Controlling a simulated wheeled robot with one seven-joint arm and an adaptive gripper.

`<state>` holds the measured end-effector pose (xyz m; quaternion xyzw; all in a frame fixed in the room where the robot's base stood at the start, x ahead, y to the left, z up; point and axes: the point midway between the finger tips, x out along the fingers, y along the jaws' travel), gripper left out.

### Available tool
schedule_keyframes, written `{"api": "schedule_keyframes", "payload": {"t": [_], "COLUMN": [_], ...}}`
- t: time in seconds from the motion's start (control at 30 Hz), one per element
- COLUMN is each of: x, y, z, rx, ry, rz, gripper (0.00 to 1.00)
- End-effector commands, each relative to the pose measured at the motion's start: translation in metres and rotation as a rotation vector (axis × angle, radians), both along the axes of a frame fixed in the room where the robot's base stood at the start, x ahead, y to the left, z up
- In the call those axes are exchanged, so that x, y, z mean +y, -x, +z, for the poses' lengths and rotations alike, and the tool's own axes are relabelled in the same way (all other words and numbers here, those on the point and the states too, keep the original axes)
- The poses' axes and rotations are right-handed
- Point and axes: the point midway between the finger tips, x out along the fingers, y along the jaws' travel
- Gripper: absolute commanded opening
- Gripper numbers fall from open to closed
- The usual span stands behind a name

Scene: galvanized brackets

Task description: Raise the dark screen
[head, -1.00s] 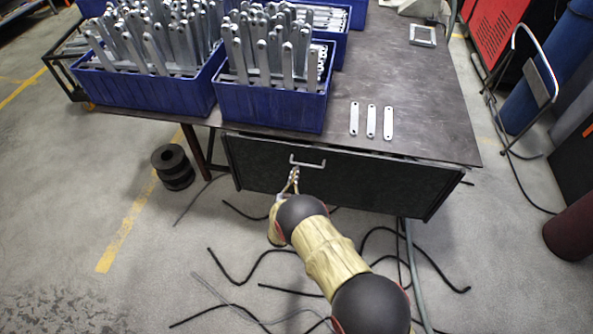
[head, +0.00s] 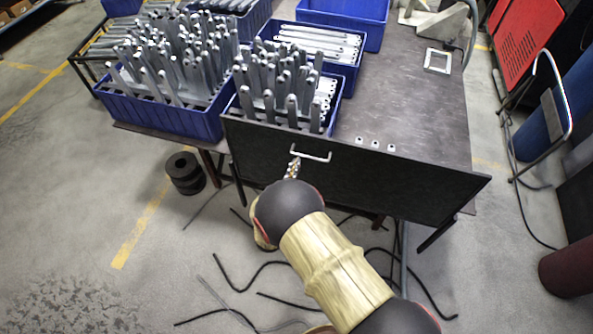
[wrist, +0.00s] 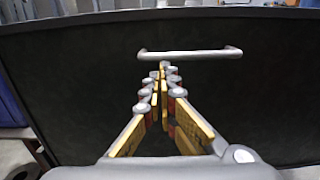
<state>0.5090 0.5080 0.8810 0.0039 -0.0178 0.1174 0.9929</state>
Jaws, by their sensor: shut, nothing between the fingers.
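The dark screen (head: 400,187) is a flat black panel at the front edge of the table. Its top edge stands above the tabletop and hides the lower part of the front blue bin and most of the three loose brackets. A pale bar handle (head: 312,156) is fixed near its top edge, left of the middle. My gripper (head: 294,163) is at the left part of the handle. In the wrist view my gripper (wrist: 164,67) has its fingertips together, just below the handle (wrist: 190,53). I cannot tell whether they touch it.
Blue bins of galvanized brackets (head: 165,118) stand on the table (head: 420,95). Three bracket ends (head: 375,144) show just above the screen. A grey frame (head: 438,61) lies at the back right. Black cables (head: 245,270) and a dark spool (head: 185,173) are on the floor.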

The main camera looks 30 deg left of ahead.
Motion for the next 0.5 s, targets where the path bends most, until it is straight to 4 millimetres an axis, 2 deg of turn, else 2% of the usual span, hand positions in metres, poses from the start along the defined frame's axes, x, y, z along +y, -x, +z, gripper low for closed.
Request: {"api": "schedule_keyframes", "payload": {"t": [0.03,0.2,0.3,0.5], "x": [0.001,0.0,0.0,0.0], "y": [0.0,0.0,0.0,0.0], "z": [0.023,0.058,0.073,0.086], "rx": [-0.002,-0.002,-0.002,-0.001], "ry": [-0.003,-0.003,-0.003,0.001], "rz": [0.0,0.0,0.0,0.0], "gripper": [0.0,0.0,0.0,0.0]}}
